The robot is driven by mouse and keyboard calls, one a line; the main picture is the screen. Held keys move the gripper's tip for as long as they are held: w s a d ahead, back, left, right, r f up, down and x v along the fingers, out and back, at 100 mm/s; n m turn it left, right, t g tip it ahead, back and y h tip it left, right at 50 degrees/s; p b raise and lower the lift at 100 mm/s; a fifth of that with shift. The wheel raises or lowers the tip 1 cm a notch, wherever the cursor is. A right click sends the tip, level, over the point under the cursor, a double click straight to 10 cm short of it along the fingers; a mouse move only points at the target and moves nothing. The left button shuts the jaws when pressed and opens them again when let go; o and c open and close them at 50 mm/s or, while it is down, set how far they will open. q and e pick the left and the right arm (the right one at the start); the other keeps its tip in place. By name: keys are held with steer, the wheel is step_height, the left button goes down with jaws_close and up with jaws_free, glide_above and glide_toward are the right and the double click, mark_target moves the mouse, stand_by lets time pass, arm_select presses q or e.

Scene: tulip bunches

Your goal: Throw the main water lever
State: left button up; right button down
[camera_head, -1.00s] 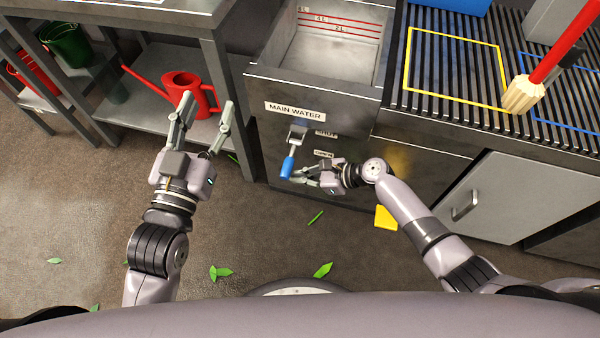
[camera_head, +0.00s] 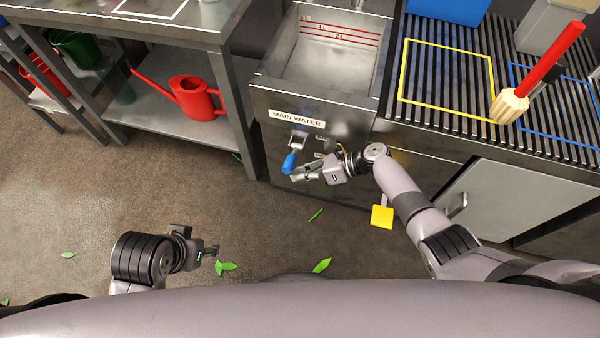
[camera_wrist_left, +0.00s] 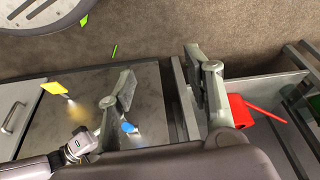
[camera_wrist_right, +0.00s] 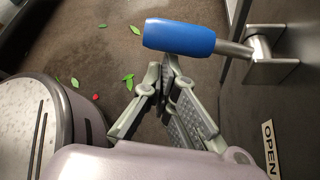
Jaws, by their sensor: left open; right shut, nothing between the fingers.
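The main water lever has a blue handle (camera_head: 289,163) on a metal stem, mounted on the sink cabinet front under the MAIN WATER sign (camera_head: 297,118). The handle slants down and outward from its mount. My right gripper (camera_head: 303,174) is shut and empty, just right of the handle's lower end. In the right wrist view the blue handle (camera_wrist_right: 180,38) lies just beyond the closed fingertips (camera_wrist_right: 166,72); I cannot tell whether they touch. An OPEN label (camera_wrist_right: 270,149) shows beside the lever. My left gripper (camera_wrist_left: 167,90) is open and empty, low near my body, away from the lever.
A metal sink (camera_head: 328,62) is above the lever. A slatted counter (camera_head: 420,132) and a cabinet door (camera_head: 520,190) are to the right. A red watering can (camera_head: 193,98) stands on a shelf at left. A yellow tag (camera_head: 382,217) is near my right arm. Leaves dot the open floor.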

arm_select(q)
steer(key=shift+w+r+p, duration=0.1)
steer(key=shift+r+p, duration=0.55)
steer(key=shift+r, duration=0.1)
steer(key=shift+f, duration=0.6)
steer(key=shift+w, duration=0.1)
